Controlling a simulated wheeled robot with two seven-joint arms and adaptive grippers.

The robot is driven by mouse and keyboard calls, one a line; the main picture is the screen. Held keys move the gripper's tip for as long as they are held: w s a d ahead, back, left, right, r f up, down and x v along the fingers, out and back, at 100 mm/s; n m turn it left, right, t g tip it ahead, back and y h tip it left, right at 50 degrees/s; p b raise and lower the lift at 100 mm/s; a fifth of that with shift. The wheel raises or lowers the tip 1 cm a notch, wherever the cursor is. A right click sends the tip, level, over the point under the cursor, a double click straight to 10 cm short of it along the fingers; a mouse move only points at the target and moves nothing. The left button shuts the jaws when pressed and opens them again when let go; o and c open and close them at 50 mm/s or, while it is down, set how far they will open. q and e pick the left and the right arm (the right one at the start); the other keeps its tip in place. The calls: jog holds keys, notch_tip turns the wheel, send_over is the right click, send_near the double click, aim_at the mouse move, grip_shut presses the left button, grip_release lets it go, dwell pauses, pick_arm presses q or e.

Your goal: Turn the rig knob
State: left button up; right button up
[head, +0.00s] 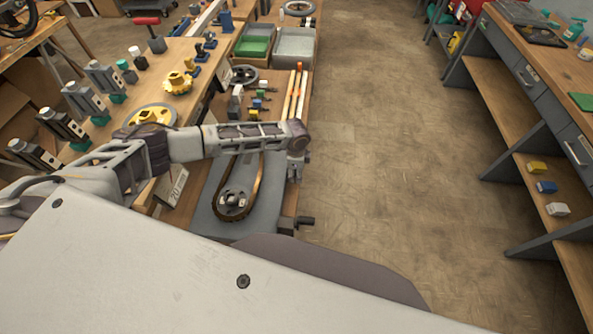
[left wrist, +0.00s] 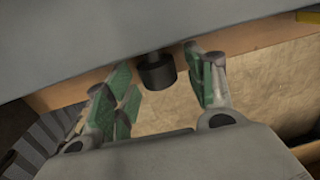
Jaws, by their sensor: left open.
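The rig is a grey plate (head: 262,219) on the bench, with a chain around a dark sprocket (head: 234,202). A black knob (head: 306,221) sticks out from the rig's right side, near the bench edge. My left gripper (head: 295,174) points down at the rig's right edge, above that knob in the picture. In the left wrist view a dark round knob (left wrist: 157,73) shows between the green-padded fingers of the open left gripper (left wrist: 160,88). Neither finger is seen touching it. I cannot tell how deep it sits between them. My right gripper is not in view.
Orange-and-white rods (head: 296,95), small colored parts and a green bin (head: 254,42) lie farther along the bench. Grey clamps and a yellow gear (head: 178,82) stand on the left. Open floor (head: 385,150) lies to the right, before another workbench (head: 540,75).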

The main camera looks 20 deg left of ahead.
pick_arm(q)
jog(key=c, duration=1)
jog(key=shift+c, duration=0.2)
jog(key=shift+w+g, duration=0.2)
jog(key=shift+g, duration=0.5)
jog(key=shift+w+g+h+b, duration=0.1)
jog(key=shift+g+h+b, duration=0.2)
jog(key=shift+g+b, duration=0.25)
jog(key=shift+w+a+g+h+b, duration=0.1)
jog(key=shift+g+h+b, duration=0.2)
jog(key=shift+g+b, duration=1.3)
jog(key=o, duration=1)
jog(key=shift+o, duration=0.2)
